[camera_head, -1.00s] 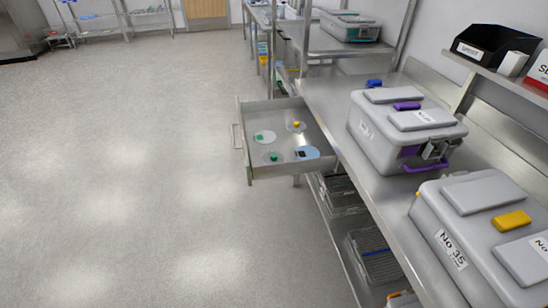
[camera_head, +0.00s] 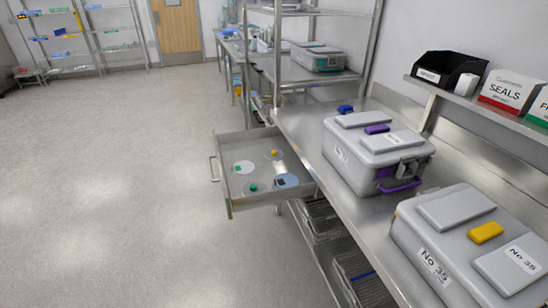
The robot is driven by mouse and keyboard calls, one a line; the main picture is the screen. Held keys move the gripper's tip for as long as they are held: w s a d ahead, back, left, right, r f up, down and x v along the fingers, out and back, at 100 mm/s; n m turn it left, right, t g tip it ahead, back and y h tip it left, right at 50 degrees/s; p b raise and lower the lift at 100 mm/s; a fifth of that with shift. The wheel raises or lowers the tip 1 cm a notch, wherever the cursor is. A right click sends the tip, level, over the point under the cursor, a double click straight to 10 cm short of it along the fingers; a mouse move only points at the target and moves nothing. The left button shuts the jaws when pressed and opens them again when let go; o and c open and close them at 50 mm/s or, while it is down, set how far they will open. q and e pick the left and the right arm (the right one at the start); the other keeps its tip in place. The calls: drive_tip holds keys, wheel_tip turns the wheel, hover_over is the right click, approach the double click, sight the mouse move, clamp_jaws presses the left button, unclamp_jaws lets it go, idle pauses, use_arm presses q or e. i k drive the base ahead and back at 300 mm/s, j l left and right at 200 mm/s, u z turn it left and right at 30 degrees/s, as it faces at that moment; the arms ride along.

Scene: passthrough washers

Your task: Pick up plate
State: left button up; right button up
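An open metal drawer (camera_head: 240,205) sticks out to the left from under the steel counter. Several small flat round pieces lie in it, and I cannot tell for sure which is the plate. One is a white disc (camera_head: 248,169) with a green mark at the left. A clear disc with a green knob (camera_head: 253,188) lies at the front, and one with a yellow knob (camera_head: 274,154) at the back. Neither of my grippers is in view.
A grey case with purple latches (camera_head: 372,155) and a grey case with a yellow latch (camera_head: 470,235) stand on the steel counter (camera_head: 300,125). Wire baskets (camera_head: 355,275) sit below. Open floor (camera_head: 110,170) lies left of the drawer.

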sight(252, 187)
drive_tip(key=i+j+z, duration=0.35)
drive_tip(key=j+z, duration=0.15)
drive_tip(key=i+j+z, duration=0.2)
drive_tip(key=j+z, duration=0.25)
drive_tip(key=j, duration=0.25)
drive_tip(key=i+j+z, duration=0.15)
drive_tip(key=j+z, duration=0.35)
drive_tip(key=j, duration=0.2)
drive_tip(key=j+z, duration=0.45)
drive_tip(key=j, duration=0.3)
drive_tip(key=k+j+z, duration=0.15)
drive_tip(key=j+z, duration=0.35)
drive_tip(key=j, duration=0.2)
